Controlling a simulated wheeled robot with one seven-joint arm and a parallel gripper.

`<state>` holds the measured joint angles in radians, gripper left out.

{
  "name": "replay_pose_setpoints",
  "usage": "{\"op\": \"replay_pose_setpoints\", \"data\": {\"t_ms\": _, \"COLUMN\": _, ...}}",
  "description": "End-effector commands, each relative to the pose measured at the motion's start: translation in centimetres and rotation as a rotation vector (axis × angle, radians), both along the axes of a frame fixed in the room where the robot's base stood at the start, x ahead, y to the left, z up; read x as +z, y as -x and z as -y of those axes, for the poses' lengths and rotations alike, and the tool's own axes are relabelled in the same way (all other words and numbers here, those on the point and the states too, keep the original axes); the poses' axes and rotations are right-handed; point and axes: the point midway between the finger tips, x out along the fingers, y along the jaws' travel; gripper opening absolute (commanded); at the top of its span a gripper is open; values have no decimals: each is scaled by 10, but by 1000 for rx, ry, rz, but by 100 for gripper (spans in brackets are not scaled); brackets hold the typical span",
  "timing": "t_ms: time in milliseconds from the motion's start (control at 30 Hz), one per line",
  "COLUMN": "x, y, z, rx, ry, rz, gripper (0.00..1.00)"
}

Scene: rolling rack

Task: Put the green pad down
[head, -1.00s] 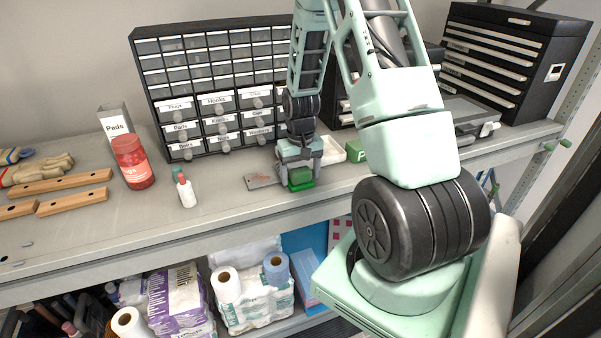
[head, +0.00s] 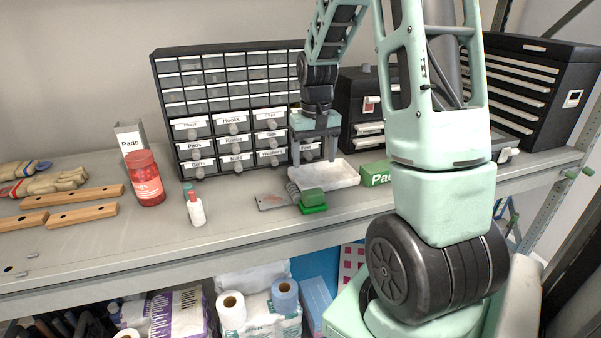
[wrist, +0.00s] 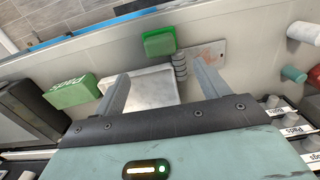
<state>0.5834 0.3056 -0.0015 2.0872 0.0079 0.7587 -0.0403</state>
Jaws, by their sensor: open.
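The green pad (head: 313,198) lies on the shelf top, a darker green block with a brighter green layer under it. It also shows in the wrist view (wrist: 159,42), beyond my fingertips. My gripper (head: 313,161) is open and empty, above and behind the pad, apart from it. In the wrist view its two fingers (wrist: 158,78) are spread over a white tray (wrist: 150,92). The pad sits beside a flat metal plate (head: 270,202) and a row of small grey ribbed pieces (wrist: 180,65); whether it touches them is unclear.
A green "Pads" box (head: 376,174) stands right of the tray. A black drawer cabinet (head: 170,108) stands behind. A white bottle (head: 196,210) and a red jar (head: 147,180) are to the left. The shelf front between bottle and plate is clear.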

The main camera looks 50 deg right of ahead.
Motion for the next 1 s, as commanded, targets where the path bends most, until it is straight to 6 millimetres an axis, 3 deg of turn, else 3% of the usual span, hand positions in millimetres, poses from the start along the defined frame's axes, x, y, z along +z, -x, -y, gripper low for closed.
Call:
{"op": "replay_pose_setpoints", "data": {"t_ms": 133, "x": 3, "y": -1, "z": -3, "rx": 7, "ry": -1, "rz": 1, "gripper": 74}}
{"op": "replay_pose_setpoints", "data": {"t_ms": 233, "x": 5, "y": -9, "z": -30, "rx": 65, "ry": -7, "rz": 7, "gripper": 74}}
{"op": "replay_pose_setpoints", "data": {"t_ms": 267, "x": 6, "y": -12, "z": -44, "rx": 97, "ry": -10, "rz": 11, "gripper": 74}}
{"op": "replay_pose_setpoints", "data": {"t_ms": 367, "x": 11, "y": -20, "z": -114, "rx": 252, "ry": -24, "rz": 25, "gripper": 74}}
{"op": "replay_pose_setpoints", "data": {"t_ms": 467, "x": 17, "y": -11, "z": -200, "rx": 448, "ry": -41, "rz": 36, "gripper": 74}}
{"op": "replay_pose_setpoints", "data": {"t_ms": 500, "x": 18, "y": -2, "z": -232, "rx": 528, "ry": -45, "rz": 39, "gripper": 74}}
{"op": "replay_pose_setpoints", "data": {"t_ms": 600, "x": 20, "y": 34, "z": -302, "rx": 726, "ry": -54, "rz": 41, "gripper": 74}}
{"op": "replay_pose_setpoints", "data": {"t_ms": 700, "x": 20, "y": 79, "z": -354, "rx": 910, "ry": -55, "rz": 43, "gripper": 74}}
{"op": "replay_pose_setpoints", "data": {"t_ms": 800, "x": 19, "y": 120, "z": -385, "rx": 1057, "ry": -53, "rz": 43, "gripper": 74}}
{"op": "replay_pose_setpoints", "data": {"t_ms": 900, "x": 17, "y": 150, "z": -400, "rx": 1159, "ry": -47, "rz": 43, "gripper": 74}}
{"op": "replay_pose_setpoints", "data": {"t_ms": 1000, "x": 16, "y": 166, "z": -406, "rx": 1212, "ry": -45, "rz": 43, "gripper": 74}}
